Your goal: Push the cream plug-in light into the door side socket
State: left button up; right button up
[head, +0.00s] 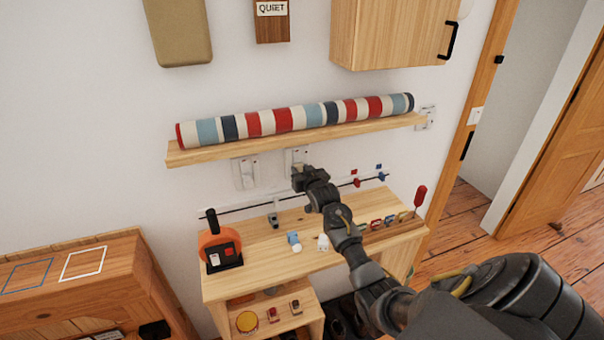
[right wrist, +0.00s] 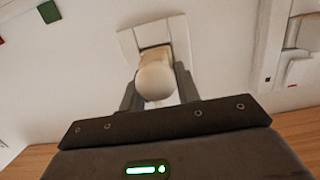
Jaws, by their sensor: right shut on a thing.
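My right gripper (head: 297,174) is up at the wall under the striped roll's shelf, in front of the right-hand white socket plate (head: 298,155), the nearer of the pair to the door. In the right wrist view it is shut on the cream plug-in light (right wrist: 156,80), whose rounded end faces the camera. The same plate (right wrist: 180,38) shows right behind the light. I cannot tell whether the light touches the plate or sits in it. The second socket plate (head: 245,173) is to the left. My left gripper is not in view.
A wooden shelf (head: 200,152) with a striped roll (head: 295,118) juts out just above the sockets. Another wall plate (head: 427,117) is at its right end. Below, a wooden desk (head: 255,270) holds an orange reel (head: 215,245) and small items. The doorway is at the right.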

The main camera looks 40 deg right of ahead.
jog(key=shift+w+d, duration=0.15)
jog(key=shift+w, duration=0.2)
jog(key=o, duration=1.1)
jog(key=shift+c, duration=0.2)
jog(key=shift+s, duration=0.1)
jog(key=shift+s+b, duration=0.3)
jog(key=b+v, duration=0.2)
jog(key=v, duration=0.8)
jog(key=shift+a, duration=0.2)
